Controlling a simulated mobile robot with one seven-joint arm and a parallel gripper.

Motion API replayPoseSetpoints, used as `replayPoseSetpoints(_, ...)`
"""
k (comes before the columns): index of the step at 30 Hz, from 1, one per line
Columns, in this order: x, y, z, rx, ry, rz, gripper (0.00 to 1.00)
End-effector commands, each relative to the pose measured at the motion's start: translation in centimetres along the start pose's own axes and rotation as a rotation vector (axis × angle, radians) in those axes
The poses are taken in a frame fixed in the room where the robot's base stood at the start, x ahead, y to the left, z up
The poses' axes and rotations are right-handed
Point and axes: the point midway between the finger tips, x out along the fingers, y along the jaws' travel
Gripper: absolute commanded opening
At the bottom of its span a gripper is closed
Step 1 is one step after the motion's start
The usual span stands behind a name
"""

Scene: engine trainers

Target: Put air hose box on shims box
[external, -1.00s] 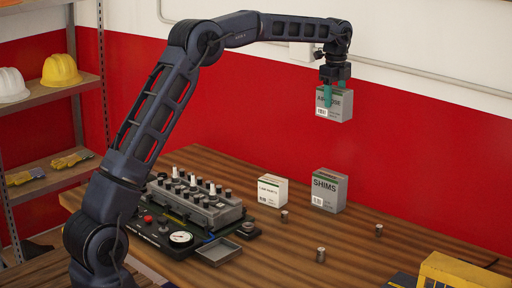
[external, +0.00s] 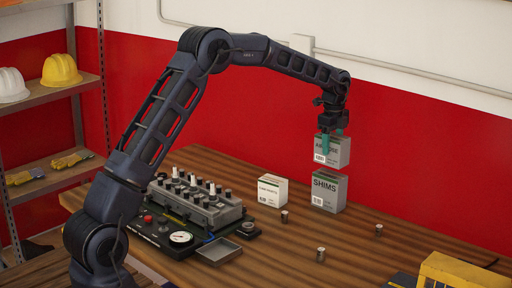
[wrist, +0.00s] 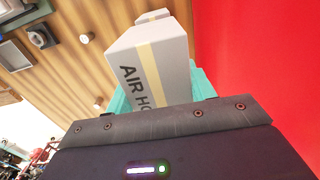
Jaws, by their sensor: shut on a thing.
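The air hose box (external: 337,151) is a grey box held in my gripper (external: 333,135), whose teal fingers are shut on it. It is upright, directly above the shims box (external: 329,192). The shims box stands upright on the wooden table. In the external view the air hose box's bottom is very close to the shims box's top; I cannot tell whether they touch. In the wrist view the air hose box (wrist: 150,65) fills the middle between the teal fingers, and a pale box edge shows past it.
A white box (external: 273,191) stands left of the shims box. Several small metal cylinders (external: 320,254) stand on the table (external: 280,255). An engine trainer board (external: 195,212) is at the left, a yellow case (external: 455,272) at the front right. A red wall (external: 430,150) is behind.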

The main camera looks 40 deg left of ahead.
Motion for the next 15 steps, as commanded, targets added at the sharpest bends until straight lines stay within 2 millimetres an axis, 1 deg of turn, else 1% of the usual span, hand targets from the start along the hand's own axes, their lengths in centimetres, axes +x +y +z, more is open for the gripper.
replayPoseSetpoints(7, 3.3, 0.1, 0.0, 0.0, 0.0, 0.003, 0.19)
replayPoseSetpoints(9, 3.6, 0.0, 0.0, 0.0, 0.0, 0.001, 0.19)
replayPoseSetpoints(15, 3.6, 0.0, 0.0, 0.0, 0.0, 0.0, 0.19)
